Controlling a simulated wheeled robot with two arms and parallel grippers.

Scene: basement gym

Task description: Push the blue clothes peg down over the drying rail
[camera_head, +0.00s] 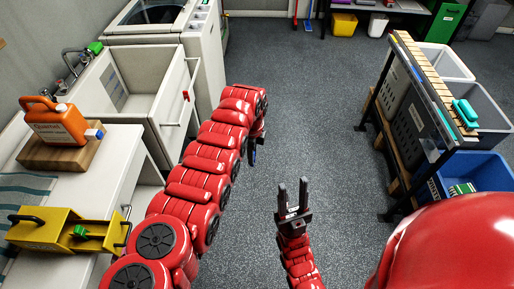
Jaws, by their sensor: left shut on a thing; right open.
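My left gripper (256,143) is at the end of the red arm reaching forward, partly hidden by that arm. It is shut on the blue clothes peg (252,157), which shows as a small dark blue piece below the arm's end. The pale drying rail (192,83) runs along the front of the white sink unit, with a small red peg (186,96) on it. The blue peg is to the right of the rail and apart from it. My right gripper (292,196) is open and empty over the floor, its fingers apart.
The white sink (116,79) stands left beside a washing machine (205,42). A counter holds an orange jug (57,122) and a yellow toolbox (50,232). A rack with a wooden top (425,70) and bins, including a blue bin (483,168), stands right. The middle floor is clear.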

